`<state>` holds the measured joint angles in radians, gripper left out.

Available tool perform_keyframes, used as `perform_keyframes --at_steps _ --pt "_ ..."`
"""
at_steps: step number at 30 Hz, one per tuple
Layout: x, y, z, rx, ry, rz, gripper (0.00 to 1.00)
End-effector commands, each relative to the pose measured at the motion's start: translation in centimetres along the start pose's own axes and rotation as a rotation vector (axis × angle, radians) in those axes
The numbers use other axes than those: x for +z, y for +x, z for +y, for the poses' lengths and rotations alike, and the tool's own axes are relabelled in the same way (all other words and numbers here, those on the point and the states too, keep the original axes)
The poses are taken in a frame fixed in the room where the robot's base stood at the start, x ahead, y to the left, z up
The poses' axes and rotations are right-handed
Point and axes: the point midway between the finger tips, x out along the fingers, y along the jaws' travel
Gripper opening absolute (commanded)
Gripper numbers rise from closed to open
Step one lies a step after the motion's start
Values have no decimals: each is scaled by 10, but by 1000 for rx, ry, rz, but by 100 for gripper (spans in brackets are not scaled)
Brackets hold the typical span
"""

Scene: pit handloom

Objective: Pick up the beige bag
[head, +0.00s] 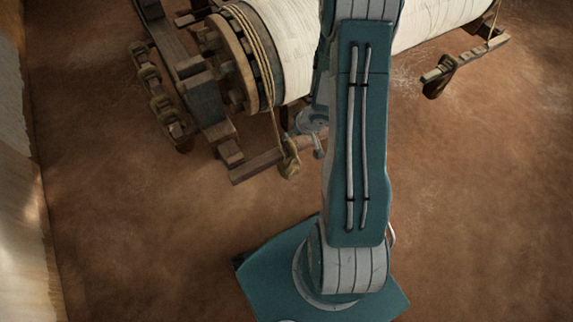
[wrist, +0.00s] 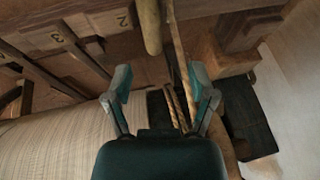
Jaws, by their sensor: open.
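I cannot make out a beige bag for certain. A small tan bundle (head: 289,163) hangs at the end of ropes beside the loom's roller in the head view; it may be a bag or a knotted weight. My gripper (wrist: 160,85) is open in the wrist view, with its two fingers apart and nothing clearly held between them. Thin ropes (wrist: 179,100) and a dark part show beyond the fingers. In the head view my arm hides most of the gripper.
The loom's cloth roll (head: 285,45) and wooden frame (head: 205,100) fill the top. The cloth roll (wrist: 45,145) is close on the left in the wrist view. A rounded pole (wrist: 150,25) hangs ahead. Brown floor (head: 150,250) is clear.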

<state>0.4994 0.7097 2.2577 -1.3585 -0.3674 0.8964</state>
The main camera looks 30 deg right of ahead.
Motion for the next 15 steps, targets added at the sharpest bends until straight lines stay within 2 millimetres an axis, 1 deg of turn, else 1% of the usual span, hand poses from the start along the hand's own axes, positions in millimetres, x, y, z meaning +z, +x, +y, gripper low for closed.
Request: perform_keyframes --at_steps 1,3,8,10,15 --pt "1 8 0 -2 1 -3 72" --pt "0 16 0 -1 1 -1 72" --pt "0 25 1 0 0 0 72" --pt "0 32 1 0 1 0 72" --pt "0 57 3 0 -1 -1 72"
